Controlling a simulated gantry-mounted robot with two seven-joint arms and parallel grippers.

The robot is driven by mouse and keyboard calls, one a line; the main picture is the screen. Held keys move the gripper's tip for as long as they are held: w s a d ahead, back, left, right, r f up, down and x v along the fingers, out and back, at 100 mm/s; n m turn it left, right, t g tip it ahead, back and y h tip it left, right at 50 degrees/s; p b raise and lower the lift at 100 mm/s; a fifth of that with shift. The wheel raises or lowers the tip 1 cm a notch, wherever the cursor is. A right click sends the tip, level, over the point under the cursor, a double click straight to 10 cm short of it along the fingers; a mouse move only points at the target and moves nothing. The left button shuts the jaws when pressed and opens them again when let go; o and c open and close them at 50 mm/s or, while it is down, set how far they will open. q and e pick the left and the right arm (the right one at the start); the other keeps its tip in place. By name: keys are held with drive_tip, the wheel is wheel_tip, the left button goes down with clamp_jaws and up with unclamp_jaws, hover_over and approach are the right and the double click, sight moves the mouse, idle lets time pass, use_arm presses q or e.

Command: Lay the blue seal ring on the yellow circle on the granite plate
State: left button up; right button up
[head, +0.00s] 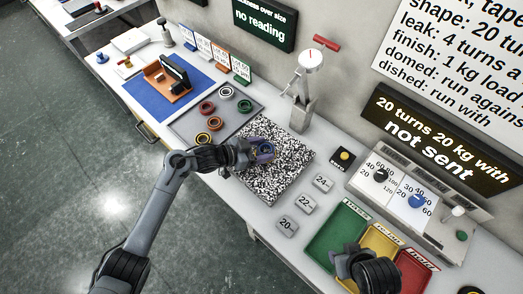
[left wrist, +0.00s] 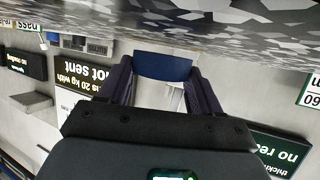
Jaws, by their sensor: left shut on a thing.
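The speckled black-and-white granite plate (head: 282,178) lies in the middle of the bench. My left gripper (head: 263,151) is over its upper left part, shut on the blue seal ring (head: 265,157). In the left wrist view the ring (left wrist: 163,66) is a dark blue band between the two fingers (left wrist: 163,84), close to the speckled plate surface (left wrist: 230,35). I cannot tell whether it touches the plate. The yellow circle is not clearly visible; the gripper and ring cover that area. My right gripper (head: 367,268) is over the coloured trays; its fingers are not clear.
A grey mat (head: 190,125) left of the plate holds several coloured rings. A dial gauge stand (head: 302,95) stands behind the plate. Weight blocks (head: 304,204) lie to its right, then a green tray (head: 335,237) and a control box (head: 405,195).

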use_arm(q)
drive_tip(key=shift+f, duration=0.35)
drive_tip(key=shift+f, duration=0.1)
use_arm(e)
drive_tip(key=shift+f, duration=0.1)
use_arm(q)
drive_tip(key=o, duration=1.1)
use_arm(e)
drive_tip(key=shift+a, duration=0.15)
